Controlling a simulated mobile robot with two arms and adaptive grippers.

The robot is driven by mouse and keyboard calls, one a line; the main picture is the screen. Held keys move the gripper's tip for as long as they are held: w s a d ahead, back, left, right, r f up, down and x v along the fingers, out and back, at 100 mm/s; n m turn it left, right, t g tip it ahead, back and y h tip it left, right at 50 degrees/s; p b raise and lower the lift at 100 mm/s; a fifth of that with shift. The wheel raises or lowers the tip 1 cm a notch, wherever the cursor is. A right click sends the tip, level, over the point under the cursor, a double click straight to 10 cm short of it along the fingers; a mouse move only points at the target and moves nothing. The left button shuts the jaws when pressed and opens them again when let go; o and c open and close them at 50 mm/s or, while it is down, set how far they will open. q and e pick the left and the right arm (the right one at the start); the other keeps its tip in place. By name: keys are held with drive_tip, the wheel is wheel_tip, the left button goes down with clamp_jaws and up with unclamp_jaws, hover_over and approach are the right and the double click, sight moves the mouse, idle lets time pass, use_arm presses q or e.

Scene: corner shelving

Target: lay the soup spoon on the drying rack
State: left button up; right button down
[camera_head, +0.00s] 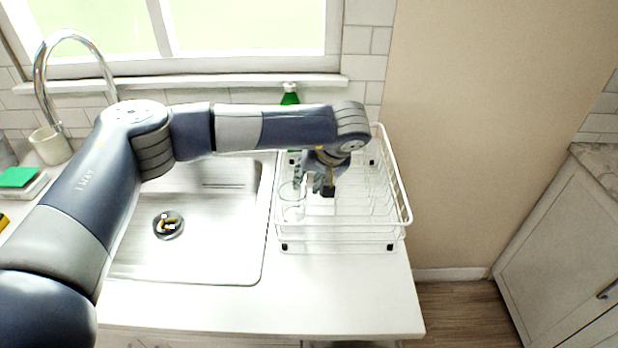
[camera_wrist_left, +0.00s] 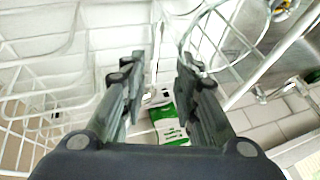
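The drying rack (camera_head: 392,165) is a white wire basket on the counter right of the sink. Its wires also show in the wrist view (camera_wrist_left: 62,103). My left gripper (camera_head: 327,188) points down into the rack, near its middle. In the wrist view its two dark fingers (camera_wrist_left: 162,90) stand apart, and I see nothing held between them. I cannot make out the soup spoon in either view; it may be hidden or too small to tell. My right gripper is not in view.
A clear glass (camera_head: 291,207) stands in the rack's left part. A green bottle (camera_head: 290,95) is behind the rack; its label shows beyond the fingers (camera_wrist_left: 168,122). The sink (camera_head: 215,240) lies to the left, with a tall faucet (camera_head: 40,80). The front counter (camera_head: 330,305) is clear.

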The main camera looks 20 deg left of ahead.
use_arm(q)
drive_tip(key=v, duration=1.2)
idle(0.4)
